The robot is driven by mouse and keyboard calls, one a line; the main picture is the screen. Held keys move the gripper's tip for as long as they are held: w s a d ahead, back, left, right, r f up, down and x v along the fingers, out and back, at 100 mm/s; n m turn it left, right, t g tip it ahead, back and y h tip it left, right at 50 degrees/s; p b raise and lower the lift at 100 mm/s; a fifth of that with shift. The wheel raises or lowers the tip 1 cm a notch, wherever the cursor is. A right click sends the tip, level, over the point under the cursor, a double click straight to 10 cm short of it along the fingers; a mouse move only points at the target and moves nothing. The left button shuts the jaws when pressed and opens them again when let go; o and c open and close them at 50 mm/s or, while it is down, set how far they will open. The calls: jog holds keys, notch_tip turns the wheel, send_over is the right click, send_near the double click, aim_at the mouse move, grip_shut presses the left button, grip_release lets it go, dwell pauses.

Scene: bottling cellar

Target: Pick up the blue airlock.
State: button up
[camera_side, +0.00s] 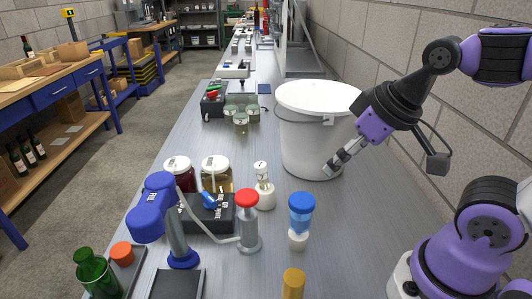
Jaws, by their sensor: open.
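The blue airlock (301,212) looks like a short blue cylinder with a white lower end. It stands upright on the grey bench, right of centre near the front. My gripper (331,168) is open and empty. It points down and left, in front of the lower part of a white bucket, above and right of the airlock in the picture and apart from it. Nothing hides the airlock.
The large white lidded bucket (312,125) stands behind. A white airlock-like piece (263,186), a red-topped grey fitting (247,220) and a yellow cylinder (293,283) stand around the airlock. Two jars (216,172) and a blue filler (160,192) are left. The bench right of the airlock is clear.

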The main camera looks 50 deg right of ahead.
jog(key=m+g, duration=0.1)
jog(key=g, duration=0.4)
send_over(300, 197)
jog(key=shift+s+d+f, duration=0.2)
jog(key=shift+d+f, duration=0.15)
jog(key=shift+f, duration=0.15)
jog(key=shift+w+a+f+m, duration=0.15)
jog(key=shift+a+f+m, duration=0.05)
jog(key=shift+a+m, duration=0.1)
jog(key=shift+g, duration=0.3)
notch_tip(300, 197, down, 5)
jog(key=shift+r, duration=0.2)
jog(key=f, duration=0.5)
jog(key=shift+s+f, duration=0.25)
jog(key=shift+f, duration=0.1)
jog(key=c, duration=1.3)
